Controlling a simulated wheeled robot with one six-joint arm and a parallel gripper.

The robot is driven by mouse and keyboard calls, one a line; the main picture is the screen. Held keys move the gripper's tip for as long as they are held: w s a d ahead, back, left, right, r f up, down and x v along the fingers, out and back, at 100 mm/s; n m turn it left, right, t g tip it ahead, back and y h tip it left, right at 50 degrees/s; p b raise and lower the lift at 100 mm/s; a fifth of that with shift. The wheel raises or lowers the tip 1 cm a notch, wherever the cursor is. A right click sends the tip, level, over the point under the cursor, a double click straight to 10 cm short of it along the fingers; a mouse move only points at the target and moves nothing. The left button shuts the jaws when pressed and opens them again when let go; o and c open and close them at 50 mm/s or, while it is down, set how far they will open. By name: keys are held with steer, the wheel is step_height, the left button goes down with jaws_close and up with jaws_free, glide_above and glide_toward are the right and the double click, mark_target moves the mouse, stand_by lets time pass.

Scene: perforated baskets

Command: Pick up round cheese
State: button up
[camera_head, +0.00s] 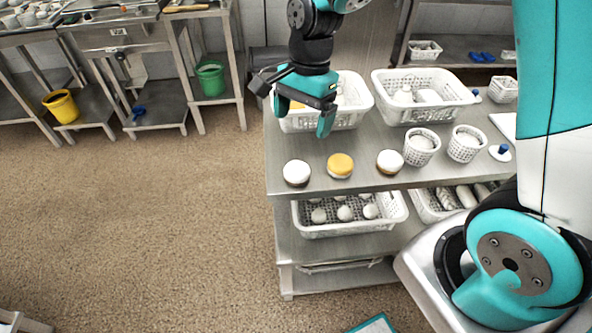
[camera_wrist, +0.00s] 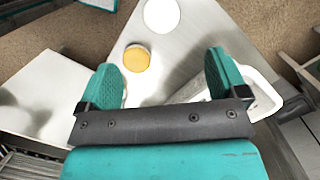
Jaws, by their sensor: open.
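Three round cheese-like pieces stand in a row along the front edge of the steel table. One has a yellow top (camera_head: 340,165) and sits in the middle. A white-topped one (camera_head: 296,173) is on its left and another white-topped one (camera_head: 389,162) on its right. My gripper (camera_head: 303,112) is open and empty above the table, in front of a white basket and behind the row. In the wrist view, the yellow piece (camera_wrist: 136,58) lies beyond my open fingers (camera_wrist: 163,68), left of centre. A white round top (camera_wrist: 161,15) shows at the upper edge.
White perforated baskets (camera_head: 366,92) (camera_head: 384,78) stand at the table's back. Two small round baskets (camera_head: 420,148) (camera_head: 466,144) stand right of the row. A lower shelf holds another basket (camera_head: 350,228). The steel table (camera_head: 315,145) is clear between the row and my gripper.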

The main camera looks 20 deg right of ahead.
glide_above(297, 167)
step_height(297, 167, down, 8)
steer(key=shift+s+d+r, duration=0.1)
steer(key=shift+s+r, duration=0.05)
steer(key=shift+r, duration=0.05)
steer(key=shift+f+p, duration=0.6)
steer(key=shift+f, duration=2.2)
steer(key=c, duration=1.1)
